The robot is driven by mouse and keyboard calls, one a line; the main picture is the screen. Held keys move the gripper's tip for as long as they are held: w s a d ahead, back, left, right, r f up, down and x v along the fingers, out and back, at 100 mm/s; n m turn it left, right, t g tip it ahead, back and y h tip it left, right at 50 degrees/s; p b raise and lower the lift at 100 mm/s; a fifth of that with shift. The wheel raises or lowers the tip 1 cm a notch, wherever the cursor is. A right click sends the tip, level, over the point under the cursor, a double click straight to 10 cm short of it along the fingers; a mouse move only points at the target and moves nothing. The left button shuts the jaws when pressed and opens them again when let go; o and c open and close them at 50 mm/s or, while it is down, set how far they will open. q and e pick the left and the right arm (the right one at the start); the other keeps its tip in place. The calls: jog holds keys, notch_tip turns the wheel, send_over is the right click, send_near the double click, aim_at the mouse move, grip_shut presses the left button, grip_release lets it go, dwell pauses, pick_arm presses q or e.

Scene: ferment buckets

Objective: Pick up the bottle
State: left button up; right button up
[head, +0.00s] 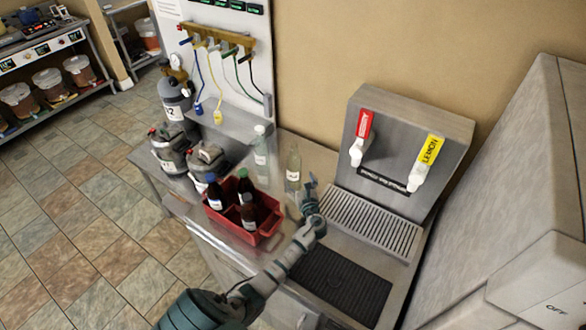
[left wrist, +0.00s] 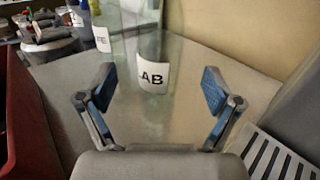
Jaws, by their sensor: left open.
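A clear bottle with a white label (head: 293,170) stands upright on the counter, just beyond my left gripper (head: 308,196). In the left wrist view the bottle labelled "AB" (left wrist: 153,80) stands ahead of the open fingers, a little left of the middle between them. My left gripper (left wrist: 158,95) is open and empty, and its fingers do not touch the bottle. A second clear bottle (head: 261,150) stands behind and to the left; its partly seen label shows in the left wrist view (left wrist: 103,39). My right gripper is not in view.
A red crate (head: 268,232) with several dark bottles stands left of my left arm. The dispenser (head: 402,140) with red and yellow taps and its drip grate (head: 372,222) lie to the right. Metal canisters (head: 170,150) stand at the back left.

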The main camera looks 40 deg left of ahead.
aim_at(296, 172)
pick_arm(q)
jog(key=shift+w+a, duration=0.4)
jog(key=shift+a, duration=0.1)
jog(key=shift+x, duration=1.1)
jog(key=shift+w+a+f, duration=0.2)
jog(key=shift+w+a, duration=0.2)
jog(key=shift+w, duration=0.05)
jog(key=shift+a, duration=0.15)
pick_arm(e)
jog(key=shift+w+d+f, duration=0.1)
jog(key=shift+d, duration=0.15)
pick_arm(q)
jog(key=shift+a, duration=0.2)
jog(key=c, duration=1.4)
jog(key=shift+d, duration=0.15)
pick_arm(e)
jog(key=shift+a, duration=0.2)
